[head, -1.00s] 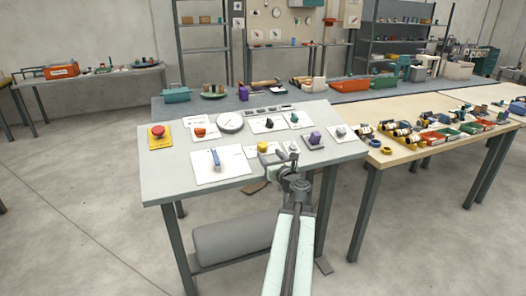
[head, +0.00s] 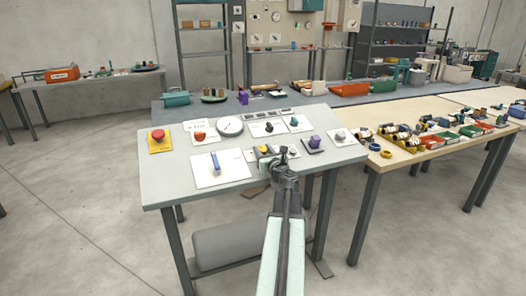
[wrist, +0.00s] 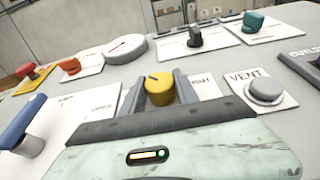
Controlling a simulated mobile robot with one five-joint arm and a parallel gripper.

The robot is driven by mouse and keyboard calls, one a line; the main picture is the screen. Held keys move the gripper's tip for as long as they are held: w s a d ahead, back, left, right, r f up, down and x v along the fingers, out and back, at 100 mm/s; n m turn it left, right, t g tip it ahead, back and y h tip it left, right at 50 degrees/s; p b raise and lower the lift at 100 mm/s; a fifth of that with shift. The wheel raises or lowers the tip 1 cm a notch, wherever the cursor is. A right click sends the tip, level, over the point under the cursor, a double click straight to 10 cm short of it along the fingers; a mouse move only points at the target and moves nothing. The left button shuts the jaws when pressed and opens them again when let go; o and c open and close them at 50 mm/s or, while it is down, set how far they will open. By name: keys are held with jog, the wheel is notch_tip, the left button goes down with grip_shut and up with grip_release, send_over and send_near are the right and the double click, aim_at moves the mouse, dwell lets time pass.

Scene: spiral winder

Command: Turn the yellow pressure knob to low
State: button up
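The yellow pressure knob (wrist: 158,90) is a short round knob with a dark mark on its top, on a panel on the grey table. My gripper (wrist: 158,84) has its two grey fingers apart, one on each side of the knob in the wrist view. A narrow gap seems to show beside the knob; I cannot tell whether either finger touches it. In the head view the knob (head: 263,149) is partly covered by my gripper (head: 270,153). The panel's low mark cannot be made out.
A grey button on a VENT plate (wrist: 265,90) is close to the right. A blue lever (wrist: 29,125) stands to the left. A white round dial (wrist: 125,48), a dark knob (wrist: 195,36) and a teal knob (wrist: 253,21) are farther back. A purple piece (head: 314,141) stands right.

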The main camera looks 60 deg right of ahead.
grip_shut()
jog(key=shift+d+n, duration=0.1)
jog(key=shift+n, duration=0.2)
jog(key=n+t+y, duration=0.1)
jog(key=n+y, duration=0.1)
jog(key=shift+d+t+y, duration=0.15)
jog(key=shift+t+y, duration=0.15)
jog(key=n+t+y+p, duration=0.1)
jog(key=n+y, duration=0.2)
jog(key=y, duration=0.1)
jog(key=shift+n+y, duration=0.3)
jog(key=shift+n, duration=0.1)
jog(key=shift+n+y, duration=0.4)
jog(key=shift+n, duration=0.1)
jog(key=shift+y, duration=0.3)
jog(key=o, duration=1.1)
grip_release()
